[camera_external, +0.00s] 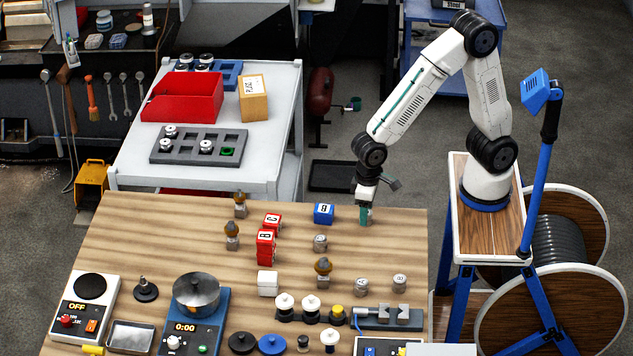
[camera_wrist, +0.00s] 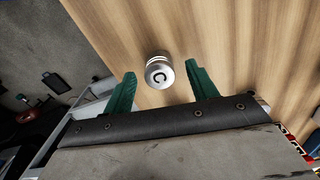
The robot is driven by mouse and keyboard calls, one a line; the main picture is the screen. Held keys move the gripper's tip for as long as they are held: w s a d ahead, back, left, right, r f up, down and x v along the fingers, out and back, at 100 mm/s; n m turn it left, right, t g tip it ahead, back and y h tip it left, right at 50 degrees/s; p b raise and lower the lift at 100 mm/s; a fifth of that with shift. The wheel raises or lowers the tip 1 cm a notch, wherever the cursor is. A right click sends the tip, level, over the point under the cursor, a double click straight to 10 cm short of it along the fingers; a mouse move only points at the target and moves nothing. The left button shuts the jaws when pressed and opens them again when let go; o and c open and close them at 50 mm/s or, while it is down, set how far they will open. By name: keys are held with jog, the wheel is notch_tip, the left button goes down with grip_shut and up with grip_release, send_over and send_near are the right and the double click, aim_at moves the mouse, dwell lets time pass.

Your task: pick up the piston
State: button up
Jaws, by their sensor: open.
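A short silver cylinder marked C (camera_wrist: 159,73), which looks like a piston, stands on the wooden table in the wrist view. My gripper (camera_wrist: 159,68) is open, with one green finger on each side of the cylinder in the picture and gaps on both sides. In the external view my gripper (camera_external: 366,215) points down over the table's far right part, holding nothing. Similar silver cylinders stand on the table: one left of and nearer than my gripper (camera_external: 320,243), and two farther forward (camera_external: 361,287) (camera_external: 399,283). I cannot tell which is the one marked C.
A blue block (camera_external: 324,213) stands just left of my gripper. Red blocks (camera_external: 266,247), a white block (camera_external: 267,283) and brown-topped pieces (camera_external: 323,268) stand farther left. A grey vise-like fixture (camera_external: 390,318) lies toward the front. Bare wood (camera_external: 395,240) lies right of my gripper.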

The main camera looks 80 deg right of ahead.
jog(key=shift+f, duration=0.85)
jog(key=c, duration=1.1)
